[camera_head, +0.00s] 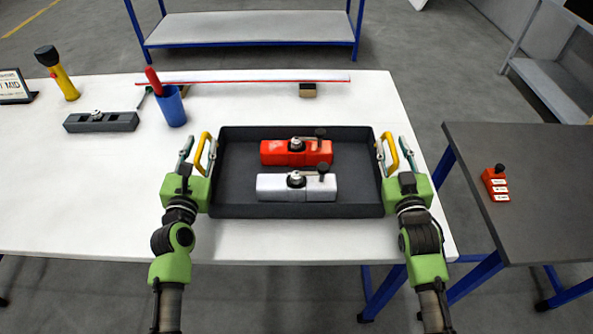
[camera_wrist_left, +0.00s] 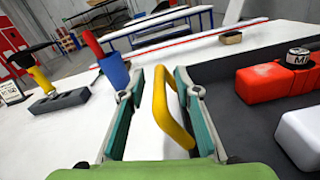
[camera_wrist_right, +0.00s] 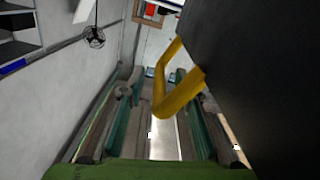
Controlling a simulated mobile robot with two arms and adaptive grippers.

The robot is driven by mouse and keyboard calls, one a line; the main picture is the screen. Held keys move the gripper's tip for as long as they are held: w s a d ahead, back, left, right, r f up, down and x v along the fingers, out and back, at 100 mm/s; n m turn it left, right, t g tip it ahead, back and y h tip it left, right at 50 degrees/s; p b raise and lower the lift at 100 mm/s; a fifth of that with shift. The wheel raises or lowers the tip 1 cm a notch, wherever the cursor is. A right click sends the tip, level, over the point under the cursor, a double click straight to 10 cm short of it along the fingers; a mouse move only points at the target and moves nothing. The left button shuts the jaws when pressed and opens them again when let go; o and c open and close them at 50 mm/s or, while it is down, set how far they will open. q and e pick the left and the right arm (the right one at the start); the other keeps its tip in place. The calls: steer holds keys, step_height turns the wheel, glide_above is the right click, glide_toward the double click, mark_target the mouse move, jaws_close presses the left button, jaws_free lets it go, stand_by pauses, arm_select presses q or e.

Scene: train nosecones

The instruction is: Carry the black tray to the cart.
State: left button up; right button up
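The black tray (camera_head: 228,165) lies flat on the white table, holding a red block (camera_head: 280,152) and a white block (camera_head: 285,188), each with a round knob and a dark lever. Yellow handles stand at its left end (camera_head: 203,150) and right end (camera_head: 391,150). My left gripper (camera_head: 196,150) is open, its teal fingers apart on either side of the left handle (camera_wrist_left: 170,105). My right gripper (camera_head: 394,152) is open at the right handle (camera_wrist_right: 170,95), which lies between its fingers. The cart (camera_head: 540,190) has a dark top and blue legs, right of the table.
On the white table (camera_head: 80,200) are a yellow flashlight (camera_head: 62,75), a sign (camera_head: 14,88), a grey block (camera_head: 101,122), a blue cup (camera_head: 171,107) and a long red-edged strip (camera_head: 245,77). A red control box (camera_head: 496,184) sits on the cart's left part. A floor gap separates table and cart.

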arm_select(q)
jaws_close()
arm_select(e)
jaws_close()
